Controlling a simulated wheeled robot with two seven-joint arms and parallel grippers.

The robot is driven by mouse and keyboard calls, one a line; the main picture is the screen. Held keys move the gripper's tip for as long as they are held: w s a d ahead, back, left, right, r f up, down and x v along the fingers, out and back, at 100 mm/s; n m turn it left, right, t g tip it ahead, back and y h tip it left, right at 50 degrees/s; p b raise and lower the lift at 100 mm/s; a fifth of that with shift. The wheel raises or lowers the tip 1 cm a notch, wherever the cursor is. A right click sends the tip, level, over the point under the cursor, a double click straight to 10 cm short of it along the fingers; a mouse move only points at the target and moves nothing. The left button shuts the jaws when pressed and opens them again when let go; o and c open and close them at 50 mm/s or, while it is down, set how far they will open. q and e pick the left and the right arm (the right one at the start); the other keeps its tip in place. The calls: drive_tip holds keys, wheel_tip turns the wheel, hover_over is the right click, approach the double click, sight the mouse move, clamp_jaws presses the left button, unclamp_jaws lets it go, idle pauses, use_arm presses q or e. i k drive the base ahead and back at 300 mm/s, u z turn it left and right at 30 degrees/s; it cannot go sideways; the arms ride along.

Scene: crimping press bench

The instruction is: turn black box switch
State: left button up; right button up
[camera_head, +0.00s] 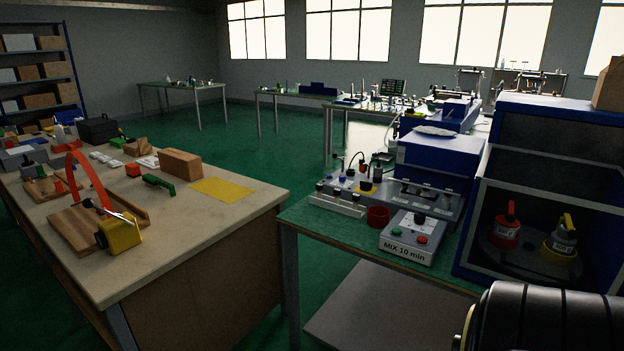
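A small grey control box (408,240) labelled "MIX 10 min" sits on the green bench near its front edge. On its sloped top are a black knob (420,218), a green button (396,231) and a red button (422,239). The knob's exact setting is too small to read. A black case (99,130) stands at the back of the left wooden table, with no switch visible on it. Neither of my grippers is in view.
A blue-framed cabinet (545,140) stands right of the control box, holding a red-topped and a yellow-topped container. A dark red cup (378,215) stands just left of the box. A dark ribbed shape (545,318) fills the lower right corner. A floor gap separates the tables.

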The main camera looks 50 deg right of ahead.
sight(365, 186)
drive_tip(key=u, duration=0.05)
drive_tip(key=i, duration=1.7)
drive_tip(key=z, duration=2.85)
